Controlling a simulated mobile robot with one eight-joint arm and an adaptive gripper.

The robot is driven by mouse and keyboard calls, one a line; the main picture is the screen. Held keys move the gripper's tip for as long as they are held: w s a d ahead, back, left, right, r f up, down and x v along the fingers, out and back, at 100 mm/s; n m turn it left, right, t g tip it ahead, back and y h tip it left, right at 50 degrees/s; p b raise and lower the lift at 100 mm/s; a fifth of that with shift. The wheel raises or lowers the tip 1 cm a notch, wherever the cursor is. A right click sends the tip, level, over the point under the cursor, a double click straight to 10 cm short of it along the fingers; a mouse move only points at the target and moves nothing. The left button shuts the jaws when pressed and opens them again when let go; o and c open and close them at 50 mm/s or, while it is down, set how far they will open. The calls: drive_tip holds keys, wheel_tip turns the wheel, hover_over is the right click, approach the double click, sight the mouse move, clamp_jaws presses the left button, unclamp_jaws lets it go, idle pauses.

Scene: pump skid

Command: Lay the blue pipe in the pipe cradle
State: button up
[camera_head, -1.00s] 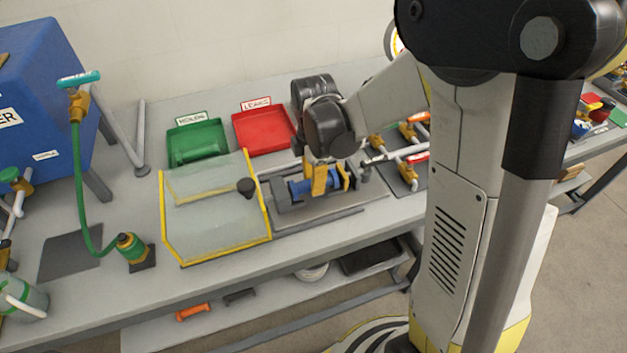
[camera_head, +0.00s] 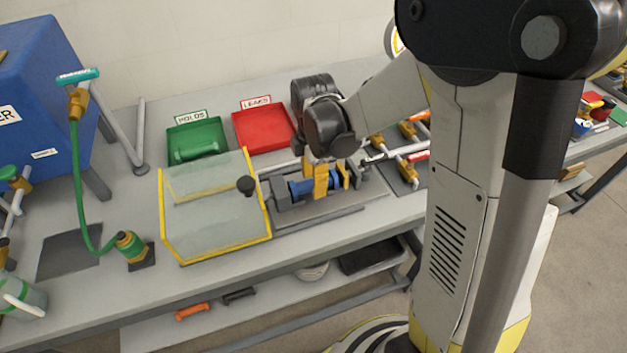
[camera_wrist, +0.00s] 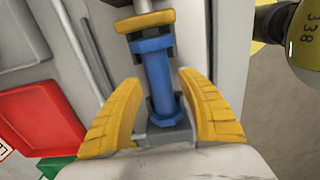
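The blue pipe (camera_head: 300,188) lies level along a grey cradle fixture (camera_head: 282,197) on the bench. In the wrist view the blue pipe (camera_wrist: 157,80) has a wider collar at each end. My gripper (camera_head: 326,180) is over the pipe, pointing down. In the wrist view its two yellow fingers (camera_wrist: 159,80) stand on either side of the pipe, with a narrow gap showing on both sides. The pipe's near end meets a grey block (camera_wrist: 165,136); its far end is by a dark bracket and a yellow ring (camera_wrist: 145,21). Exact seating is partly hidden.
A clear yellow-edged shield (camera_head: 215,220) with a black knob stands left of the fixture. Behind are a green tray (camera_head: 197,140) marked HOLDS, holding a green pipe, and a red tray (camera_head: 263,127) marked LEAKS. Valved pipework (camera_head: 405,150) is close on the right.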

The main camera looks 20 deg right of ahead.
wheel_tip(320, 180, up, 12)
drive_tip(key=s+r+m+t, duration=0.3)
drive_tip(key=s+m+t, duration=0.4)
drive_tip(key=s+m, duration=0.5)
drive_tip(key=m, duration=0.6)
drive_tip(key=shift+s+r, duration=0.15)
drive_tip(key=shift+s, duration=0.2)
